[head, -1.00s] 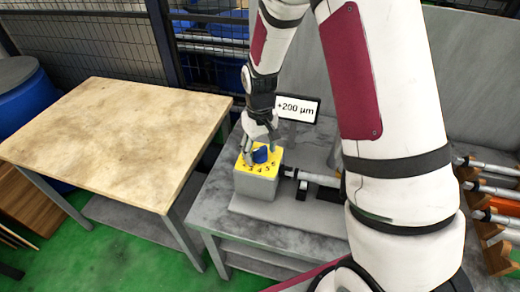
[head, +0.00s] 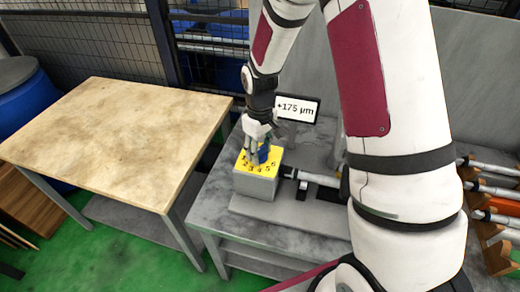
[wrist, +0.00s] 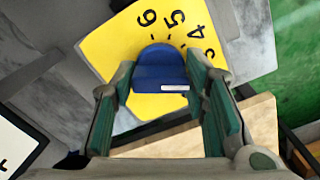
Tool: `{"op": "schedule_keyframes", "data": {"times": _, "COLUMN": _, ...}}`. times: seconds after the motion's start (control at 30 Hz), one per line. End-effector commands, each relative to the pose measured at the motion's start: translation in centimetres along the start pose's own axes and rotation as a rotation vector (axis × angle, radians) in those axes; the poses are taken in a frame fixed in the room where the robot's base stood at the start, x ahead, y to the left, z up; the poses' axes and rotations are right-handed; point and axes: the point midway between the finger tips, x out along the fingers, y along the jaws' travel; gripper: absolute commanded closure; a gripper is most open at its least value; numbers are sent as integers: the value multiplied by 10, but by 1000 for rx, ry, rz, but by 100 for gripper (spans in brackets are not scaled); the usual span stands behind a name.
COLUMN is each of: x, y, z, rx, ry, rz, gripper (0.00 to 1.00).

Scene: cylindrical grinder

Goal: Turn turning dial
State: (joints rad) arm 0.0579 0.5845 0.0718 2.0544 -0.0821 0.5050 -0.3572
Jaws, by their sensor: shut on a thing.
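The turning dial is a blue knob (head: 263,153) on a yellow numbered face (head: 243,164) atop a grey box (head: 256,187) on the grey metal table. In the wrist view the blue knob (wrist: 160,72) has a white mark near its lower right, and the numbers 4, 5 and 6 show on the yellow face (wrist: 118,45). My gripper (head: 260,147) reaches down from above and is shut on the knob. In the wrist view its green-padded fingers (wrist: 163,92) stand on either side of the knob. A display (head: 298,109) behind reads +175 µm.
A workpiece shaft (head: 318,178) extends right from the box. A wooden-topped table (head: 115,140) stands empty at left. A rack with several shafts (head: 490,190) is at right. A wire fence (head: 80,35) stands behind.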

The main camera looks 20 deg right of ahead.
Motion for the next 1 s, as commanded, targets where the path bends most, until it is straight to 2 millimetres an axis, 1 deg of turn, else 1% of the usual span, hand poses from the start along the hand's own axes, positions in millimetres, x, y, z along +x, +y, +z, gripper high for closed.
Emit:
{"op": "schedule_keyframes", "data": {"times": 0.2, "x": 0, "y": 0, "z": 0, "rx": -134, "ry": -1, "rz": -1, "gripper": 87}}
{"op": "schedule_keyframes", "data": {"times": 0.4, "x": 0, "y": 0, "z": 0, "rx": -214, "ry": -1, "rz": -2, "gripper": 87}}
{"op": "schedule_keyframes", "data": {"times": 0.6, "x": 0, "y": -1, "z": 0, "rx": -248, "ry": -2, "rz": -2, "gripper": 87}}
{"op": "schedule_keyframes", "data": {"times": 0.97, "x": 0, "y": -1, "z": 0, "rx": -251, "ry": -2, "rz": -2, "gripper": 87}}
{"op": "schedule_keyframes", "data": {"times": 1.0, "x": 0, "y": -1, "z": 0, "rx": -251, "ry": -2, "rz": -2, "gripper": 52}}
